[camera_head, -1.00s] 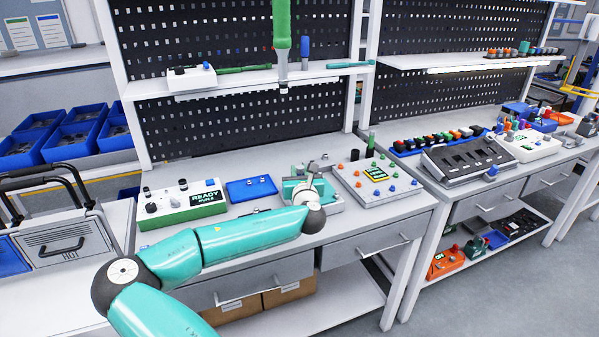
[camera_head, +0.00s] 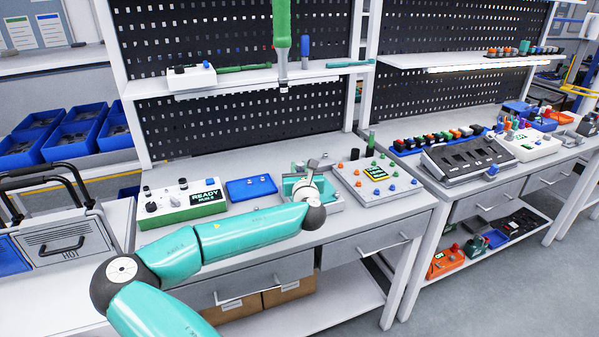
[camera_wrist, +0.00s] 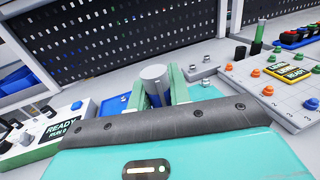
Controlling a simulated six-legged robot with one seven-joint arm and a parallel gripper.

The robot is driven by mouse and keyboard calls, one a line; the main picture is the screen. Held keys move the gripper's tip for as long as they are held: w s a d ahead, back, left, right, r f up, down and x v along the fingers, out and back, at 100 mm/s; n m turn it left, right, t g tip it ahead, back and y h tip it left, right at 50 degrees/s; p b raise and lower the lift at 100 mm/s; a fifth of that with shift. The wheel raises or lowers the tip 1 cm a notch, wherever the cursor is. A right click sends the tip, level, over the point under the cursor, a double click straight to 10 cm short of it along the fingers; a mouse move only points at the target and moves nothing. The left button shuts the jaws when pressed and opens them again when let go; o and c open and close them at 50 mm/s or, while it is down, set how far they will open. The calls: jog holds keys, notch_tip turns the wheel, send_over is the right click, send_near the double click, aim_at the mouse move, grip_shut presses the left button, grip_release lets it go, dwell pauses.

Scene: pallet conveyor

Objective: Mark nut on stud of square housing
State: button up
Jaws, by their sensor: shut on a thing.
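My gripper (camera_wrist: 157,88) is shut on a grey cylindrical piece (camera_wrist: 153,74), which stands up between its two green fingers. In the head view my gripper (camera_head: 308,183) is over the middle of the bench, and the top of the grey piece (camera_head: 312,163) shows above it. A light grey plate (camera_wrist: 225,48) with small metal nuts or studs (camera_wrist: 206,58) lies just beyond my fingers. My gripper body hides what is under the held piece. I cannot tell which part is the square housing, and no marked nut can be made out.
A grey panel (camera_head: 350,185) with coloured knobs and a small screen stands right of my gripper. A blue tray (camera_head: 251,188) and a green-sided READY box (camera_head: 182,205) are to the left. A shelf (camera_head: 240,82) and a black perforated board (camera_head: 235,125) stand behind.

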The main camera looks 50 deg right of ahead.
jog(key=shift+r, duration=2)
jog(key=shift+a, duration=0.1)
